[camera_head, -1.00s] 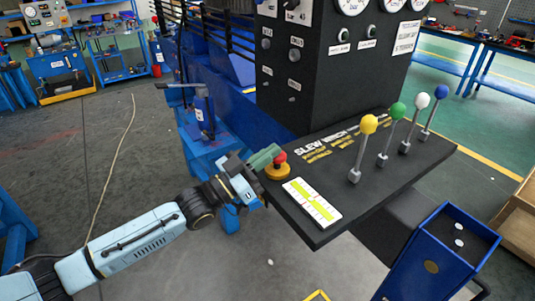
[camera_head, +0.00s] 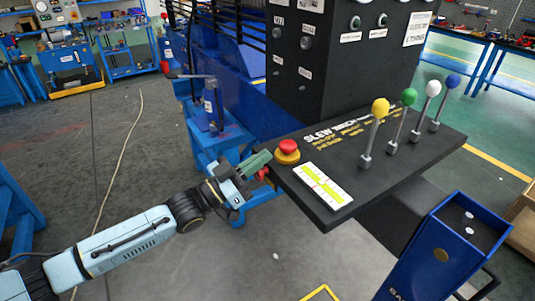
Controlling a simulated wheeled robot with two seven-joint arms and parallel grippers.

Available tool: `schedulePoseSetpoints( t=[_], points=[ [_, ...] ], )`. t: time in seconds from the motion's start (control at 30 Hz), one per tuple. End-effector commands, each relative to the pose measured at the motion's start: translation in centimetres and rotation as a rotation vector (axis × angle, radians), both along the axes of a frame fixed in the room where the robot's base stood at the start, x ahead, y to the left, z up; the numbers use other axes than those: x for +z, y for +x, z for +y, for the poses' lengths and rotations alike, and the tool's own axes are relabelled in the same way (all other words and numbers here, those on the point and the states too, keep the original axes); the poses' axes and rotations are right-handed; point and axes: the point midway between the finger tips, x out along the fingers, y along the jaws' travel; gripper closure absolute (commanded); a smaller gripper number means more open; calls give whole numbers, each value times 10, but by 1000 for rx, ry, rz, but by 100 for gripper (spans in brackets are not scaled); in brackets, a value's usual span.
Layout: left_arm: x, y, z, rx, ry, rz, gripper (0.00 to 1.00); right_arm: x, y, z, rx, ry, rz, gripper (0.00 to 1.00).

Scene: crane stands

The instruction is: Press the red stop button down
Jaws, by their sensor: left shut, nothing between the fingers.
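The red stop button (camera_head: 288,146) sits on a round yellow base at the left end of the black console panel (camera_head: 350,205). My left gripper (camera_head: 262,160) comes in from the left, its green fingers shut and empty. Its tips are just left of the button, by the panel's left edge, and appear apart from the button. A small red part (camera_head: 262,174) shows just below the fingers. Whether the button is pressed down cannot be told. My right gripper is not in view.
Levers with yellow (camera_head: 380,108), green (camera_head: 409,97), white (camera_head: 433,87) and blue (camera_head: 453,81) knobs stand right of the button. A white and yellow-green plate (camera_head: 322,186) lies in front of it. A blue box (camera_head: 447,240) stands at the lower right.

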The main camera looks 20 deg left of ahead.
Motion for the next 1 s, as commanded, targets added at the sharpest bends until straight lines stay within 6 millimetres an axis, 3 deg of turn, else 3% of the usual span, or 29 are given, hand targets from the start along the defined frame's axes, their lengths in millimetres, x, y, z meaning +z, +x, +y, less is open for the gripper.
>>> schedulePoseSetpoints(
  t=[0.23, 0.83, 0.97, 1.0],
  points=[
    [-2, -5, 10, -11, -6, -13, 100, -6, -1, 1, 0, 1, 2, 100],
    [-2, -4, 14, -6, -2, -19, 100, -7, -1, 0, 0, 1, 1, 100],
    [-17, 10, 37, 53, 51, -17, 100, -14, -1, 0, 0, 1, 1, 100],
    [-38, 13, 39, 78, 59, 20, 100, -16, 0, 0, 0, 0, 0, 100]
  ],
)
